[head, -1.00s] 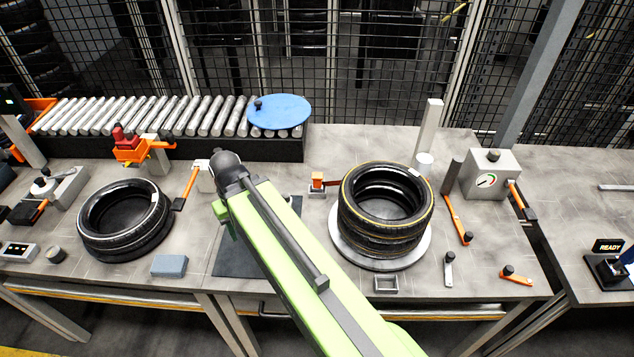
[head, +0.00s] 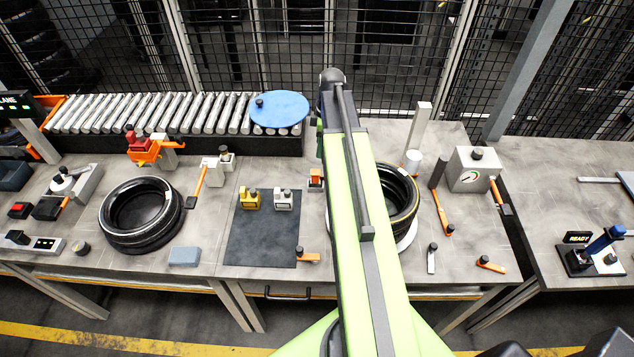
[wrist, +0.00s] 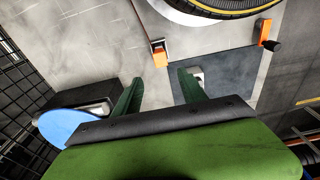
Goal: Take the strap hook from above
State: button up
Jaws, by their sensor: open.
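A small orange block (head: 316,180), which looks like the strap hook, stands on the bench just left of the stacked tyres (head: 402,195). My arm hides part of these tyres. In the wrist view the orange block (wrist: 158,55) lies beyond my fingertips, in line with the gap between them. My gripper (wrist: 160,77) has its two green fingers apart, with nothing between them. It is above the bench and apart from the block. In the head view my gripper is mostly hidden behind my arm. The strap itself cannot be made out clearly now.
A dark mat (head: 262,240) left of my arm carries a yellow block (head: 249,199) and a grey block (head: 283,199). An orange lever (head: 308,256) is at its front right corner. A blue disc (head: 279,109) sits by the rollers (head: 190,113). A loose tyre (head: 141,215) lies left.

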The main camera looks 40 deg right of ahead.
aim_at(316, 172)
jog(key=f+b, duration=0.5)
jog(key=f, duration=0.1)
jog(key=a+f+b, duration=0.1)
jog(key=f+b, duration=0.2)
jog(key=f, duration=0.1)
jog(key=shift+w+b, duration=0.3)
jog(key=shift+w, duration=0.05)
jog(key=f+b, duration=0.5)
jog(key=shift+w+a+f, duration=0.1)
jog(key=shift+a+f, duration=0.05)
jog(key=shift+a, duration=0.05)
jog(key=shift+r, duration=0.2)
grip_shut()
